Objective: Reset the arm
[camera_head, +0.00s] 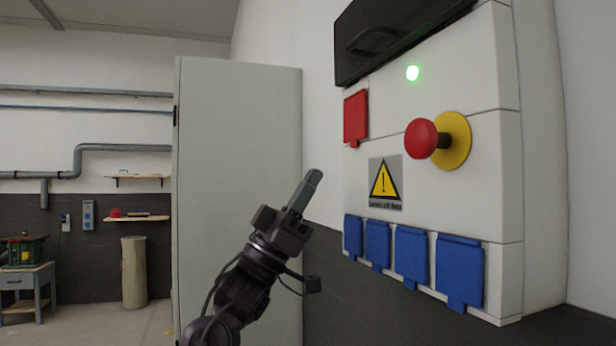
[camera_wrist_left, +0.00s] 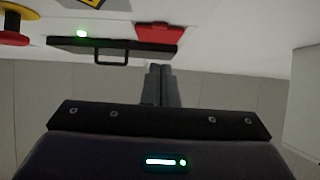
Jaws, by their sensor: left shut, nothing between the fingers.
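My left gripper (camera_head: 306,190) is shut and empty, raised in front of the tall grey cabinet and left of the white wall panel, touching nothing that I can see. In the left wrist view its closed fingers (camera_wrist_left: 161,84) point toward the panel's dark cover and red flap. The white electrical panel (camera_head: 465,75) carries a red mushroom button (camera_head: 421,139) on a yellow base, a lit green lamp (camera_head: 411,73), a red flap (camera_head: 355,118) and several blue socket covers (camera_head: 459,270). My right gripper is in neither view.
The tall grey cabinet (camera_head: 230,130) stands behind my left arm. A dark cover (camera_head: 385,40) with a handle sits at the panel's top. A workbench (camera_head: 27,283) and a cylindrical post (camera_head: 134,272) stand at the far left. The floor between them looks clear.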

